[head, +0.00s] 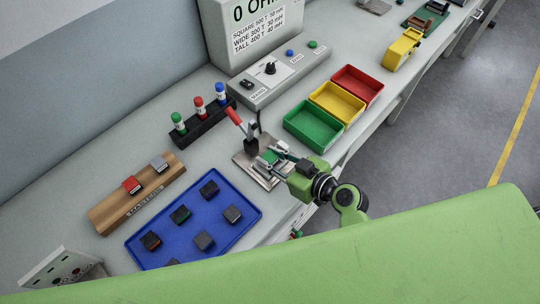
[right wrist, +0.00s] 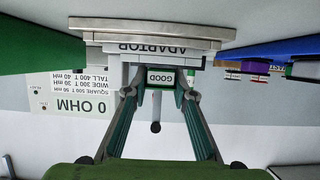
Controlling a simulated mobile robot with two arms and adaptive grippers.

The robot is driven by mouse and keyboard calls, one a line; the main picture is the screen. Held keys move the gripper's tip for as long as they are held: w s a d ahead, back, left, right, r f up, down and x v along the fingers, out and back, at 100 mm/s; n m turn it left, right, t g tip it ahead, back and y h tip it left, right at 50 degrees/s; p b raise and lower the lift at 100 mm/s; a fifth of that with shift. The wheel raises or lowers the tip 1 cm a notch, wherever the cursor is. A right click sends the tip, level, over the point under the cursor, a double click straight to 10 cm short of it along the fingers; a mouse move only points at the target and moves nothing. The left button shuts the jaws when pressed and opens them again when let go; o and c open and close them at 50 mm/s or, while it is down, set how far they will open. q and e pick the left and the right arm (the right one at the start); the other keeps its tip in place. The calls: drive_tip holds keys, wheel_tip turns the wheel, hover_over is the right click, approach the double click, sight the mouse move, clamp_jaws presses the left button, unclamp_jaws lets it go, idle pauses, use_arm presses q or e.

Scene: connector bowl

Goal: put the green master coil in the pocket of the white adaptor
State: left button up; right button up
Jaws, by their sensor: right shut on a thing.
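The adaptor (head: 243,158) is a pale plate with raised blocks and a red-handled clamp (head: 235,117) at its back; its lettered edge also shows upside down in the right wrist view (right wrist: 152,47). My right gripper (head: 272,160) is shut on the green master coil (head: 270,156), right at the adaptor's blocks. In the right wrist view the coil shows a green-edged label reading GOOD (right wrist: 160,77) between the fingertips. The fingers and blocks hide the pocket, so I cannot tell whether the coil is seated in it. My left gripper is not in view.
A wooden masters rack (head: 108,211) holds a red and a grey coil. A blue tray (head: 140,257) holds several dark coils. Green (head: 306,138), yellow (head: 335,112) and red (head: 366,95) bins stand right of the adaptor. A meter box (head: 283,77) stands behind.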

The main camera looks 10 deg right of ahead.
drive_tip(key=shift+s+d, duration=0.1)
drive_tip(key=shift+s, duration=0.05)
drive_tip(key=o, duration=0.8)
drive_tip(key=shift+f, duration=0.1)
drive_tip(key=shift+r, duration=0.2)
drive_tip(key=shift+s+d, duration=0.2)
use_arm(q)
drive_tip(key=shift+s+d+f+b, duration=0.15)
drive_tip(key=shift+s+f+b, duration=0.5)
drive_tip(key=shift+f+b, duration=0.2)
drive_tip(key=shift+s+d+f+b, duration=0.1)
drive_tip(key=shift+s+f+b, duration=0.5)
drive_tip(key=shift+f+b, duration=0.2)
use_arm(e)
drive_tip(key=shift+v, duration=5.65)
